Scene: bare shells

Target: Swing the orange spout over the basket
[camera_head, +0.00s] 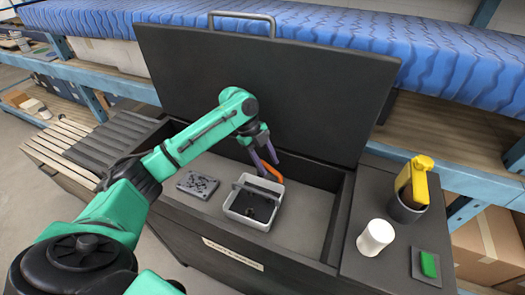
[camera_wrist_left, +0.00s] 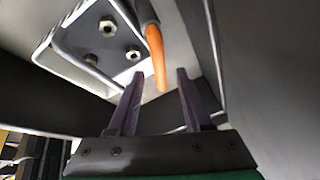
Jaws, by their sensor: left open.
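The orange spout (camera_head: 273,173) shows as a short rounded bar at the far right rim of the grey basket (camera_head: 247,221), inside the open chest. In the left wrist view the spout (camera_wrist_left: 156,52) joins a dark grey tube and its tip points down between my fingers. My left gripper (camera_head: 272,168) is open, its two purple fingers on either side of the spout; it also shows in the left wrist view (camera_wrist_left: 160,74). I see a gap on both sides and cannot tell any contact. The basket (camera_wrist_left: 68,52) holds several hex nuts. My right gripper is not in view.
The chest's black lid (camera_head: 265,85) stands open behind. A grey perforated plate (camera_head: 197,185) lies left of the basket. On the right ledge are a white cylinder (camera_head: 375,238), a dark cup (camera_head: 403,211) with a yellow object (camera_head: 415,178), and a green block (camera_head: 429,264) on a plate.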

